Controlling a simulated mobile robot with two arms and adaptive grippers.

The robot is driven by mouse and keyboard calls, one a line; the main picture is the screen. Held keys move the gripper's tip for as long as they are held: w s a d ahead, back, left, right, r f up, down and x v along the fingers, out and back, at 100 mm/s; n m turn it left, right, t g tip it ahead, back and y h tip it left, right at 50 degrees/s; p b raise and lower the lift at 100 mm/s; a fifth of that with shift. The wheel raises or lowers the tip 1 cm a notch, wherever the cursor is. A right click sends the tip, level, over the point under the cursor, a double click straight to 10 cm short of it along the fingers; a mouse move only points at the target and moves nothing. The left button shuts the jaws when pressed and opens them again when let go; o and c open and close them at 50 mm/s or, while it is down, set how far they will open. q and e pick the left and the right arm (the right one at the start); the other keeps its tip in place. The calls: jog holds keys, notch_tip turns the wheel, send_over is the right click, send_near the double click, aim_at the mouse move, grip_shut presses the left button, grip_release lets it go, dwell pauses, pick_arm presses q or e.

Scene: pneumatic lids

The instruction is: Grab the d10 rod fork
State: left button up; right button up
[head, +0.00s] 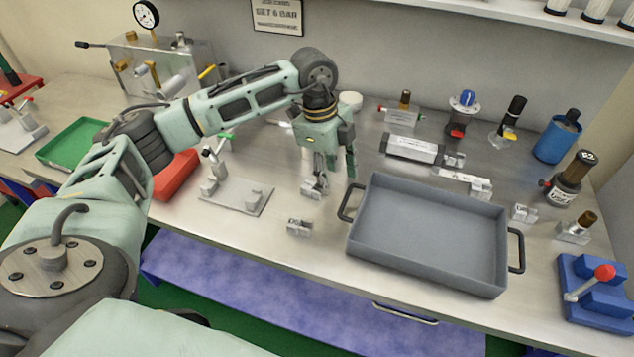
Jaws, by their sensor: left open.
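Several small metal fork-like pieces lie on the steel worktop, and their markings are too small to read, so I cannot tell which is the d10 rod fork. One metal fork piece (315,187) is right at my left gripper (333,174), partly hidden by a finger. Another metal fork piece (299,227) lies nearer the front edge, left of the grey tray. A further one (523,213) lies right of the tray. My left gripper is open and points down over the worktop; I cannot tell whether it touches the piece there. My right gripper is not in view.
The grey tray (428,229) with black handles stands empty at the front. A metal stand (237,194) and a red tray (177,175) are left of the gripper. Cylinders (412,148) and valves line the back. A blue vise-like block (595,292) sits front right.

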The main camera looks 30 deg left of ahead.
pick_arm(q)
jog(key=r+n+y, duration=0.1)
jog(key=n+y, duration=0.1)
send_over(311, 186)
jog(key=shift+r, duration=0.15)
jog(key=shift+a+f, duration=0.2)
notch_tip(311, 186, down, 6)
jog(key=p, duration=0.3)
jog(key=shift+d+f, duration=0.15)
jog(key=shift+f, duration=0.45)
grip_shut()
jog(key=shift+r, duration=0.1)
